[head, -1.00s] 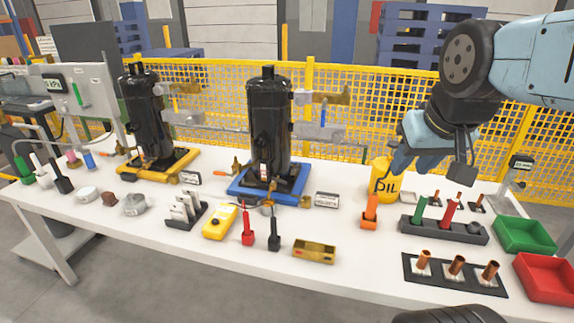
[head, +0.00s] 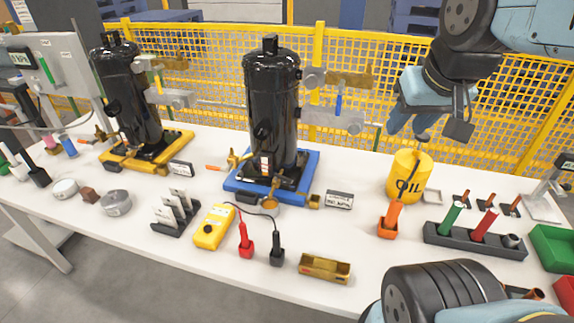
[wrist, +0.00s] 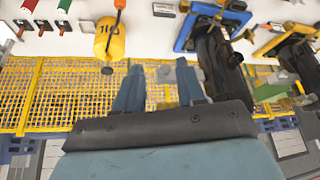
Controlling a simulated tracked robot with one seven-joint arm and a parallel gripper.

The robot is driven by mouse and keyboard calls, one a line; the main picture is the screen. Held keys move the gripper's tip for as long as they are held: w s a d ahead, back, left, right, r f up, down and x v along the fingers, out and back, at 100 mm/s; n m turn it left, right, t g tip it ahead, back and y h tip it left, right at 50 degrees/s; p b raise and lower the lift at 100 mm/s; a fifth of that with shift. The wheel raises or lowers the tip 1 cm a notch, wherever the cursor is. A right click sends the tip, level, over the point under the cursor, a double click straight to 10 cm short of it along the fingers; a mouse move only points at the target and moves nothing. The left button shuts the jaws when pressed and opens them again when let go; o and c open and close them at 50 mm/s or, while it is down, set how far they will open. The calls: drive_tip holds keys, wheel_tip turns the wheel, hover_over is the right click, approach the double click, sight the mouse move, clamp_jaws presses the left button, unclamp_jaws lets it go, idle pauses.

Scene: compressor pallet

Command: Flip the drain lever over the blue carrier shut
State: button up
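The blue carrier (head: 240,190) stands mid-table under a tall black compressor (head: 272,105). A brass valve (head: 236,158) with an orange handle (head: 216,168) sticks out at its left. A blue handle (head: 338,105) hangs upright at a brass fitting (head: 350,80) on the upper right. I cannot tell for certain which one is the drain lever. The blue carrier (wrist: 187,32) also shows upside down in the wrist view. My gripper (head: 410,130) is right of the compressor, above the oil can, apart from both levers. Its fingers (wrist: 160,88) are spread and empty.
A yellow oil can (head: 408,178) stands under my gripper. A yellow mesh fence (head: 210,75) runs behind the table. A yellow carrier (head: 120,162) with another compressor is at left. A yellow meter (head: 213,230) with probes and a brass tray (head: 325,268) stand in front.

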drive_tip(key=n+g+h, duration=0.1)
drive_tip(key=n+g, duration=0.3)
drive_tip(key=n, duration=0.7)
hover_over(288, 179)
drive_tip(key=s+a, duration=0.2)
wheel_tip(288, 179, down, 19)
drive_tip(key=f, duration=0.4)
drive_tip(key=w+d+f, duration=0.1)
drive_tip(key=f, duration=0.7)
drive_tip(key=shift+w+d+f, duration=0.35)
drive_tip(key=shift+c, duration=0.2)
clamp_jaws()
